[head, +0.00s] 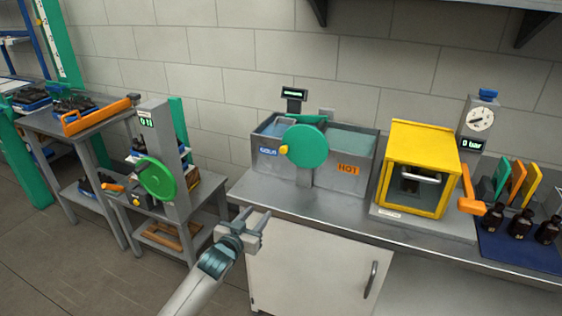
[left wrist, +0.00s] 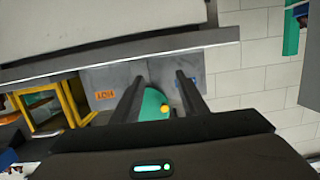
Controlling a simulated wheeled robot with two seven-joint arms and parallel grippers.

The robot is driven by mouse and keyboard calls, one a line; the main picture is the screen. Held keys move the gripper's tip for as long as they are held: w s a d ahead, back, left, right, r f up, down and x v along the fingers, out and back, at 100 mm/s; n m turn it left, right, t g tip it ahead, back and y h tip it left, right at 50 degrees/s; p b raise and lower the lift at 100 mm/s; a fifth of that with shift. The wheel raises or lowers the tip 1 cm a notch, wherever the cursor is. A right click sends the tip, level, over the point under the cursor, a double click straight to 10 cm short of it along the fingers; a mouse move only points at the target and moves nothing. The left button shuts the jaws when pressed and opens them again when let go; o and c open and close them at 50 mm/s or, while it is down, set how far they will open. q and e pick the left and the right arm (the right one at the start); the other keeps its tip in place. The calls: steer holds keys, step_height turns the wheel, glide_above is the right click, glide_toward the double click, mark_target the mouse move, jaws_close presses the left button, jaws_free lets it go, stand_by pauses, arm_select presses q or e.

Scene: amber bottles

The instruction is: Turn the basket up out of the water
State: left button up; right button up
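A steel double bath (head: 345,158) stands on the bench, with a blue-labelled tank on the left and a tank labelled HOT on the right. Water shows in the right tank (head: 345,137). A green wheel (head: 307,146) with a yellow knob (head: 284,149) is mounted at the front, between the tanks. I cannot make out the basket. My left gripper (head: 255,220) is open and empty, in front of the bench edge, below and left of the wheel. In the left wrist view, the wheel (left wrist: 152,106) and yellow knob (left wrist: 164,109) show between and beyond its fingers. My right gripper is out of view.
A yellow-framed cabinet (head: 421,169) stands right of the bath. Farther right are an orange lever (head: 471,191), a gauge (head: 480,119) and brown bottles (head: 520,222) on a blue mat. A side stand (head: 168,180) with a green handwheel is at left. The bench front is clear.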

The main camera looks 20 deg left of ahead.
mark_target(283, 151)
arm_select(q)
step_height(283, 151, up, 13)
steer(key=t, duration=0.2)
steer(key=shift+w+d+f+h, duration=0.2)
steer(key=shift+w+d+h, duration=0.1)
steer(key=shift+w, duration=0.05)
steer(key=shift+w, duration=0.1)
steer(key=w+p, duration=0.1)
steer(key=w, duration=0.4)
steer(key=w+p, duration=0.2)
steer(key=w, duration=0.4)
steer(key=w+p, duration=0.1)
steer(key=w, duration=0.5)
steer(key=shift+w+d+p, duration=0.1)
steer(key=shift+d+p, duration=0.2)
steer(key=shift+p, duration=0.1)
steer(key=shift+c, duration=0.6)
jaws_close()
